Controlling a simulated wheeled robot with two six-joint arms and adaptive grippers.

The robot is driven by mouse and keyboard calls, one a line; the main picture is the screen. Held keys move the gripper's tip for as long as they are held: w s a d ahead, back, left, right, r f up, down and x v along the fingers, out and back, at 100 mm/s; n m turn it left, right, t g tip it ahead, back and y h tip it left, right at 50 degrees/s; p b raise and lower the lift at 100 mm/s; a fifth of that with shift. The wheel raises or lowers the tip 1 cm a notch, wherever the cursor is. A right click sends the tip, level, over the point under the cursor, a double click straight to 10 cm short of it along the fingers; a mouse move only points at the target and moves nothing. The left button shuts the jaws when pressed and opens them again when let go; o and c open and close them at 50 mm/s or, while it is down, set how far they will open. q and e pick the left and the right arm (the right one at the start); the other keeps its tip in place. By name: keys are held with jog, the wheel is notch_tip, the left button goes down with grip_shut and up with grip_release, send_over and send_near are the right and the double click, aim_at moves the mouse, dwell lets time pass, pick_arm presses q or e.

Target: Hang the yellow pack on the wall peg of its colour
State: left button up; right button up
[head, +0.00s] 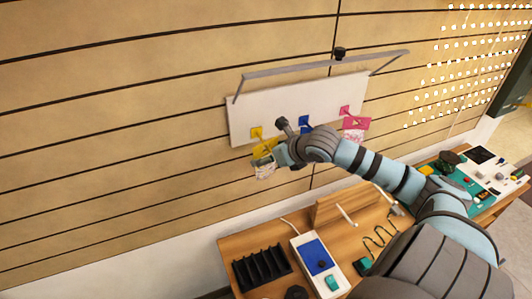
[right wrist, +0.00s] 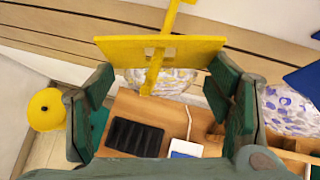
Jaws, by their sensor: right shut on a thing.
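The yellow pack, a yellow header card (right wrist: 115,52) over a clear bag (right wrist: 175,80), is held by my right gripper (right wrist: 165,105). The fingers stand at the card's two side edges. In the head view my right gripper (head: 277,154) is just below the yellow peg (head: 256,133) on the white wall board (head: 240,118). The pack's bag (head: 264,171) hangs below the gripper. In the right wrist view the yellow peg (right wrist: 172,14) crosses the middle of the card; I cannot tell whether it passes through the card's hole. My left gripper is out of view.
A blue peg (head: 305,123) and a pink peg (head: 345,111) share the board. A pink pack (head: 355,123) hangs at the pink peg. A grey bar (head: 300,70) juts out above. Below is a wooden bench (head: 235,245) with a black rack (head: 262,269).

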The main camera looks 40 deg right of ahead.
jog(key=shift+f, duration=0.1)
jog(key=o, duration=1.4)
jog(key=shift+w+d, duration=0.1)
jog(key=shift+c, duration=0.2)
notch_tip(320, 180, up, 10)
